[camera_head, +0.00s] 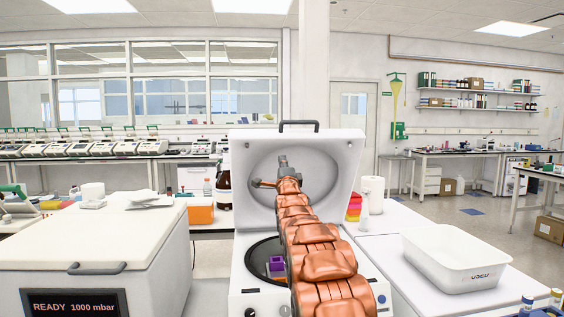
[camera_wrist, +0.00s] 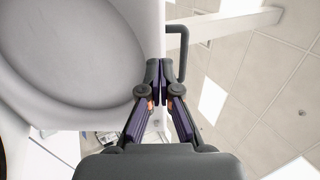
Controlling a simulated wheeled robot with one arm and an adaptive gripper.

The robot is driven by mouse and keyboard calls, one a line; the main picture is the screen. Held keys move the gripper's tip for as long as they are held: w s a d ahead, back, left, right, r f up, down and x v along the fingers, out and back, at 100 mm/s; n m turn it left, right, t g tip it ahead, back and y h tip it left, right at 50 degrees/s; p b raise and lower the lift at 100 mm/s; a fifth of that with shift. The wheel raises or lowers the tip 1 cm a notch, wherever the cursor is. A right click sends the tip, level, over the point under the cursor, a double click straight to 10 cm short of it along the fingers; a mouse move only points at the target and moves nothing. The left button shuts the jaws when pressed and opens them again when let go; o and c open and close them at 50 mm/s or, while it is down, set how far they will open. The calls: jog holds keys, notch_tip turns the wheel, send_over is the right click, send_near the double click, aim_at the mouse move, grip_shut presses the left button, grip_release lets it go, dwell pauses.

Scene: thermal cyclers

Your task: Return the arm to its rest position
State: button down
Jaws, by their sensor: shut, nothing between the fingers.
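My copper-coloured arm (camera_head: 313,245) reaches up from the bottom middle of the head view, over a white bench machine with an open lid (camera_head: 335,150). Its far end is in front of the lid's oval inner face; my fingers cannot be made out there. In the wrist view my gripper (camera_wrist: 164,72) is shut and empty, its fingertips together. The lid's pale inner face (camera_wrist: 75,55) fills the left there, and the lid's dark handle (camera_wrist: 183,45) shows just right of the fingertips. A purple block (camera_head: 276,264) sits in the machine's dark round chamber (camera_head: 262,250), partly hidden by my arm.
A white chest-like device (camera_head: 95,235) with a "READY 1000 mbar" display stands left. A white tray (camera_head: 455,258) lies on the right bench. A brown bottle (camera_head: 223,188) and orange box (camera_head: 200,211) stand left behind the machine, a paper roll (camera_head: 372,193) right. Open air lies above the lid.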

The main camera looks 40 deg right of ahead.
jog(key=shift+v, duration=0.8)
jog(key=s+a+f+n+g+y+p, duration=0.1)
jog(key=s+a+f+n+g+y, duration=0.3)
jog(key=s+a+f+n+g, duration=0.55)
jog(key=s+a+f+n+g+y+p, duration=0.1)
jog(key=s+a+f+n+g+y, duration=0.2)
jog(key=s+a+f, duration=0.75)
jog(key=s+a+f+n+g+y, duration=0.1)
jog(key=s+a+f+n+g, duration=0.2)
jog(key=s, duration=0.9)
jog(key=s+a+f+n+g+y+p, duration=0.1)
jog(key=s+a+f+n+g, duration=0.2)
jog(key=s+a+f, duration=0.3)
jog(key=s+a+f+n+g+y, duration=0.1)
jog(key=s+a+f+n+g, duration=0.2)
jog(key=s+a, duration=0.7)
jog(key=s+f+n, duration=0.1)
jog(key=s+n, duration=0.1)
jog(key=s, duration=0.7)
jog(key=shift+f+g+y, duration=0.15)
jog(key=shift+g+y, duration=0.2)
jog(key=shift+y, duration=0.05)
